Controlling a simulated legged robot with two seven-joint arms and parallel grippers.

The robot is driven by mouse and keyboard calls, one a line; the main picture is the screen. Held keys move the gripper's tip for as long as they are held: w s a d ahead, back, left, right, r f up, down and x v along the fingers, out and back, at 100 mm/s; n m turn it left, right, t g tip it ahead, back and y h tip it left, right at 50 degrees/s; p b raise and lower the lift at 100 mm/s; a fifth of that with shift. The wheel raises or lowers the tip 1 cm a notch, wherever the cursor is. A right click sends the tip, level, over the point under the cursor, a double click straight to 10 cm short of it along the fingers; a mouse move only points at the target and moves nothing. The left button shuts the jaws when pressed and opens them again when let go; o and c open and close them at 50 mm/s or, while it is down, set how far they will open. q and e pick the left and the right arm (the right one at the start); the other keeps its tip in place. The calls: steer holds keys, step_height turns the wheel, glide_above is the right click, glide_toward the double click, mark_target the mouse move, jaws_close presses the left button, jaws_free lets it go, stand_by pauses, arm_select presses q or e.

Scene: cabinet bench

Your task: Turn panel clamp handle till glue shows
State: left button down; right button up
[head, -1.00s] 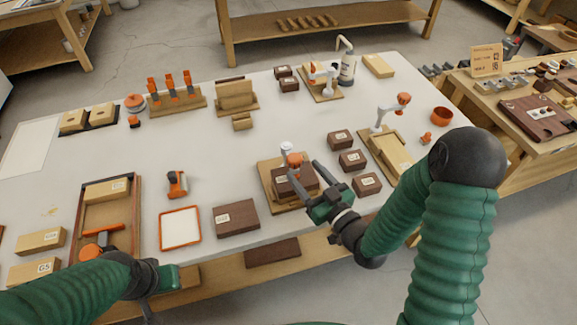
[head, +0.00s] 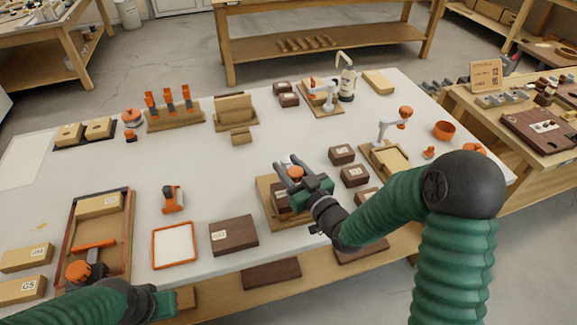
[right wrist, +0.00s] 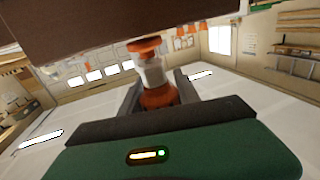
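The panel clamp is a wooden base (head: 268,210) with a dark brown block on it, a white upright part and an orange handle (head: 295,172). My right gripper (head: 294,168) is over it, its two dark fingers apart on either side of the handle. In the right wrist view the orange and white handle (right wrist: 158,95) stands between the fingers; whether they touch it is unclear. The gripper hides part of the block, and no glue is visible.
Dark brown blocks (head: 342,154) stand right of the clamp, beside another wooden clamp (head: 385,160). A dark block (head: 233,235), an orange-rimmed tray (head: 174,245) and a wooden tray (head: 128,240) lie left.

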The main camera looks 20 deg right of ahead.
jaws_close()
